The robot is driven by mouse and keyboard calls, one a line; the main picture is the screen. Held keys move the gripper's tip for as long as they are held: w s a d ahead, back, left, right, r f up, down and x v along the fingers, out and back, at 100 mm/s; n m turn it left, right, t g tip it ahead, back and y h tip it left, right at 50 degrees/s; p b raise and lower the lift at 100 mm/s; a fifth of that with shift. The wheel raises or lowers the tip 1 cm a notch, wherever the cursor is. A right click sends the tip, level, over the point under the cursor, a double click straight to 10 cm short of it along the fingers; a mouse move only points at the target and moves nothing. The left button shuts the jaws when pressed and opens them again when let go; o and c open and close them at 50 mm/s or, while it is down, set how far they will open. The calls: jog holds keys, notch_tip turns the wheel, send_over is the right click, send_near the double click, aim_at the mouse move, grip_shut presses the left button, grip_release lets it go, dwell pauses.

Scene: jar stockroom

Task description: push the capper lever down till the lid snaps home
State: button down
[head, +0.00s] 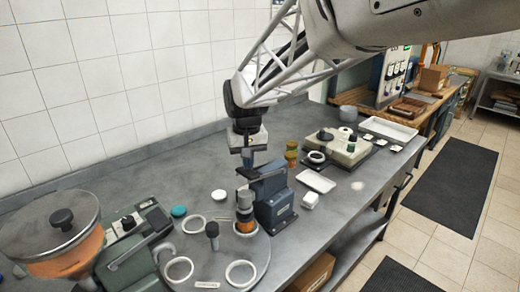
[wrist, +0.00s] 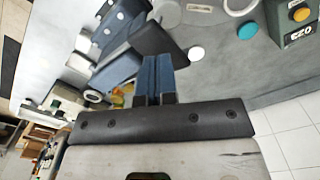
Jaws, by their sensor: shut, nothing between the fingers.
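The capper (head: 275,205) is a dark blue press at the edge of the grey round table, also in the wrist view (wrist: 121,62). Its dark lever (head: 262,171) sticks out at the top, and a dark bar shows in the wrist view just past my fingertips. A jar (head: 245,226) with orange contents stands under the capper's head; its lid is too small to make out. My gripper (head: 247,161) points down at the lever's left end, its blue fingers (wrist: 158,68) shut together and empty. I cannot tell whether they touch the lever.
The round table (head: 210,262) carries several white rings and a dark knob (head: 212,230). A hopper (head: 60,225) and a green-grey machine (head: 130,235) stand left. White trays (head: 316,181) and a beige block with jars (head: 340,150) lie to the right. The wall runs behind.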

aim_at(247, 173)
jog(key=shift+f, duration=0.55)
jog(key=shift+s+a+f, duration=0.1)
jog(key=shift+a+f, duration=0.05)
jog(key=shift+f, duration=1.4)
jog(key=shift+r, duration=2.65)
jog(key=shift+r, duration=0.1)
jog(key=shift+r, duration=2.4)
